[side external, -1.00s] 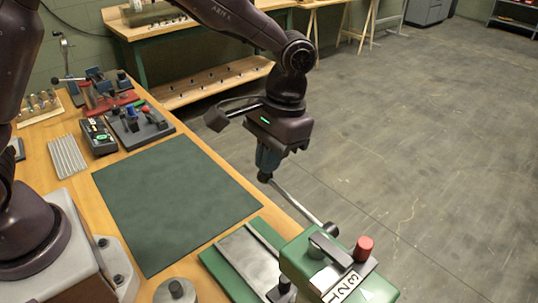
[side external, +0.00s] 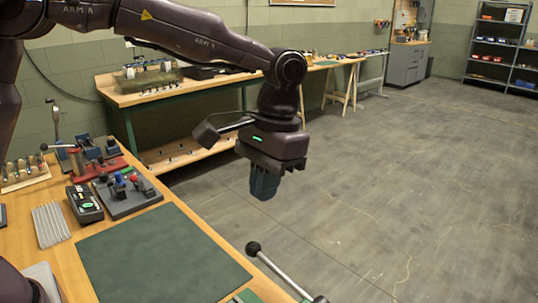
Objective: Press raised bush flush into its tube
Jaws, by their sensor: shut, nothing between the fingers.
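My gripper (side external: 264,192) hangs in the air near the middle of the side external view, its teal fingers together and pointing down, with nothing held. Below it is a steel lever with a black ball knob (side external: 253,248); a visible gap separates the fingertips from the knob in the picture. The lever slopes down right to a dark end at the bottom edge. Only a sliver of green equipment (side external: 243,298) shows beside it; the rest is cut off. I cannot make out the bush or its tube in this view.
A second bench (side external: 150,95) stands behind. Open floor lies right.

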